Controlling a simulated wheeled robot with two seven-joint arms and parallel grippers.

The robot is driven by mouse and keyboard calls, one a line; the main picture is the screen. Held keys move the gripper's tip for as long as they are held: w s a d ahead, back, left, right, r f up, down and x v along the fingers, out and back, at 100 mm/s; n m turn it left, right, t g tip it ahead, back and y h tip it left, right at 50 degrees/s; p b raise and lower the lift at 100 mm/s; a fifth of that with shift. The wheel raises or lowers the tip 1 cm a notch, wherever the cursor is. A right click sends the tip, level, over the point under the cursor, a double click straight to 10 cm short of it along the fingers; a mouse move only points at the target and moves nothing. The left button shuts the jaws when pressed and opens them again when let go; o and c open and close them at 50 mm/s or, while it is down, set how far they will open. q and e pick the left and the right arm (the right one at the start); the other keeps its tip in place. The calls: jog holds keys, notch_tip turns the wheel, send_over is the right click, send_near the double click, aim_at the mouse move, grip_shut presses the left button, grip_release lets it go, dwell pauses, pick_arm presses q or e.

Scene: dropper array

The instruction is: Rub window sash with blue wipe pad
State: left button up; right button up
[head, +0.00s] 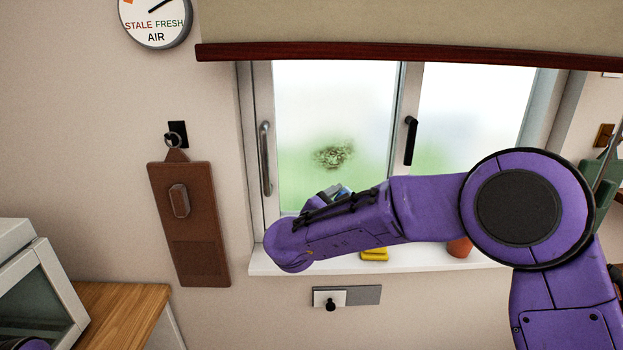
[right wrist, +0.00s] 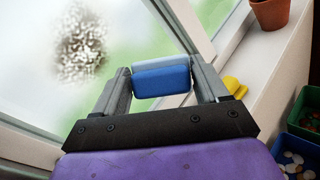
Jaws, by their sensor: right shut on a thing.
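The window sash (head: 262,110) is pale framed, with a grey vertical handle at its left. Its glass is frosted with a dark speckled smudge (head: 333,155), which also shows at upper left in the right wrist view (right wrist: 80,45). My right gripper (right wrist: 162,82) is shut on the blue wipe pad (right wrist: 162,80), held between its two fingers. In the head view my purple right arm largely hides the gripper and pad, in front of the lower glass below the smudge. I cannot tell whether the pad touches the glass. My left gripper is not in view.
On the sill (head: 285,262) are a yellow object (head: 375,254) and a terracotta pot (head: 460,248). A rolled blind (head: 400,30) hangs above. A brown board (head: 188,225) hangs on the wall at left. Green (right wrist: 303,110) and blue bins sit at right in the wrist view.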

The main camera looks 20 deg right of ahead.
jog(key=w+a+r+n+t+y, duration=0.1)
jog(key=a+r+n+t+y, duration=0.25)
jog(key=a+r+t, duration=0.35)
jog(key=w, duration=0.2)
jog(key=w+t+p, duration=0.1)
jog(key=w, duration=0.1)
jog(key=w+d+f+t+p, duration=0.1)
jog(key=w, duration=0.1)
jog(key=shift+n, duration=0.35)
jog(key=shift+w+d, duration=0.3)
jog(key=shift+w, duration=0.5)
